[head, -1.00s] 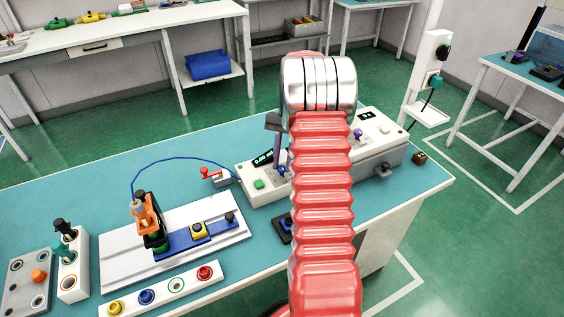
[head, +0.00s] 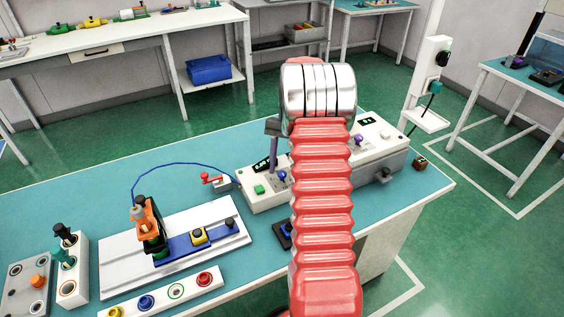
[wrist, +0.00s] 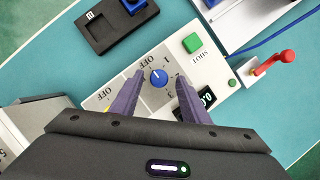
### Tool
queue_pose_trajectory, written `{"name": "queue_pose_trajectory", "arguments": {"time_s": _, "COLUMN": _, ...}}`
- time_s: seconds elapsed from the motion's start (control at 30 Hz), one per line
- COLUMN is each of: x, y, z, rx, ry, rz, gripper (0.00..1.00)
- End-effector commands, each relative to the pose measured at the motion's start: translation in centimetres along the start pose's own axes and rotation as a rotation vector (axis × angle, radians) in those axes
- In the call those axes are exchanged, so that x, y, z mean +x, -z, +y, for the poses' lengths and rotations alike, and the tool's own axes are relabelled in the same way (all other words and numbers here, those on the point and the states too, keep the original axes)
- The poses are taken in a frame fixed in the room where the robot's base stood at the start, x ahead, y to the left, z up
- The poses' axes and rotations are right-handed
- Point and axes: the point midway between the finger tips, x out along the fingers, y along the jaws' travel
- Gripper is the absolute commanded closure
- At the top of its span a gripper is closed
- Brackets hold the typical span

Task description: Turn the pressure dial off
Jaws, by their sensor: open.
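A blue dial (wrist: 158,78) with a white pointer mark sits on the grey panel of a white console (wrist: 222,78). Printed around it are OFF, 1 and 3. The blue dial also shows in the head view (head: 282,175), on the console's left part. My gripper (wrist: 160,80) is open, with its purple fingers on either side of the dial; I cannot tell whether they touch it. In the head view a finger shows left of my red arm. A purple knob (head: 358,139) is on the console's right part. No readable label says which dial is pressure.
A green SHOT button (wrist: 192,43) and a small dark display (wrist: 207,97) are near the dial. A red-handled lever (head: 211,178) stands left of the console. A rail fixture (head: 175,240) with a blue cable is farther left. A dark block (wrist: 113,22) lies in front.

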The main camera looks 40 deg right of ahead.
Motion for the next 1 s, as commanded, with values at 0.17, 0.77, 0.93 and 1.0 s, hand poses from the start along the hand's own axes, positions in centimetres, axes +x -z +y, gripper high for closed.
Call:
{"name": "queue_pose_trajectory", "arguments": {"time_s": 0.17, "x": -0.8, "y": 0.1, "z": 0.0, "rx": 0.0, "ry": 0.0, "rz": 0.001, "gripper": 0.58}}
{"name": "queue_pose_trajectory", "arguments": {"time_s": 0.77, "x": -9.6, "y": 0.2, "z": -0.1, "rx": 0.0, "ry": 0.001, "rz": 0.002, "gripper": 0.58}}
{"name": "queue_pose_trajectory", "arguments": {"time_s": 0.93, "x": -11.8, "y": 0.2, "z": -0.1, "rx": 0.0, "ry": 0.001, "rz": 0.003, "gripper": 0.58}}
{"name": "queue_pose_trajectory", "arguments": {"time_s": 1.0, "x": -12.5, "y": 0.2, "z": -0.1, "rx": 0.0, "ry": 0.001, "rz": 0.002, "gripper": 0.58}}
